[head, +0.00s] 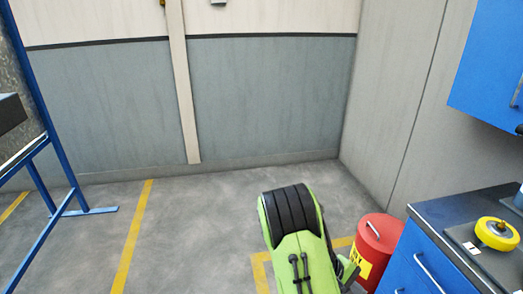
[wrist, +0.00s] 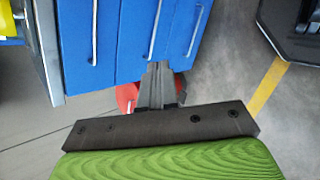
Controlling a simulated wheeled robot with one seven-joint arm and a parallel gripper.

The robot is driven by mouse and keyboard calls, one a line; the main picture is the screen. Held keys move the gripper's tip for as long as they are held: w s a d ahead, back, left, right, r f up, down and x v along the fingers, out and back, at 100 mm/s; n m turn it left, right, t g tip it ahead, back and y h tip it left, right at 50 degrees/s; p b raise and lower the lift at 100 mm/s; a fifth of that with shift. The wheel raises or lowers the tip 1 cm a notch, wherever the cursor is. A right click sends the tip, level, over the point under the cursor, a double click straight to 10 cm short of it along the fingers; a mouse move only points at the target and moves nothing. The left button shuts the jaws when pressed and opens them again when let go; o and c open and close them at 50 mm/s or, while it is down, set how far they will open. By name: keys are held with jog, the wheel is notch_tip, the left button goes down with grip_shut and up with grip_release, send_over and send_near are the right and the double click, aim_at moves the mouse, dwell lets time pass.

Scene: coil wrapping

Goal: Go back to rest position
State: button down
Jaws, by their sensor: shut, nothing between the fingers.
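My gripper (wrist: 157,84) shows in the wrist view as a narrow grey pair of fingers, closed together with nothing between them. It extends from a dark mounting plate, in front of the blue drawer cabinet (wrist: 120,45) and a red bin. In the head view my green arm, with black ribbed bands, rises from the bottom centre. The gripper itself is not clearly visible there, so its exact distance from the cabinet cannot be told.
The red bin (head: 371,247) stands on the floor between my arm and the blue cabinet (head: 418,262). A yellow roll (head: 497,234) lies on the cabinet top. A blue wall cabinet (head: 488,65) hangs above. A blue frame (head: 50,140) stands left. Floor between is clear.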

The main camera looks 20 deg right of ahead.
jog(key=s+a+r+m+t+y+p, duration=0.3)
jog(key=a+r+t+y, duration=0.4)
jog(key=a+r, duration=1.4)
jog(key=s+a+r+n+t+y+p, duration=0.1)
jog(key=s+a+r+t+p, duration=0.1)
jog(key=s+r, duration=0.4)
jog(key=shift+s+a+r, duration=0.3)
jog(key=shift+a+r, duration=0.2)
jog(key=shift+a, duration=0.35)
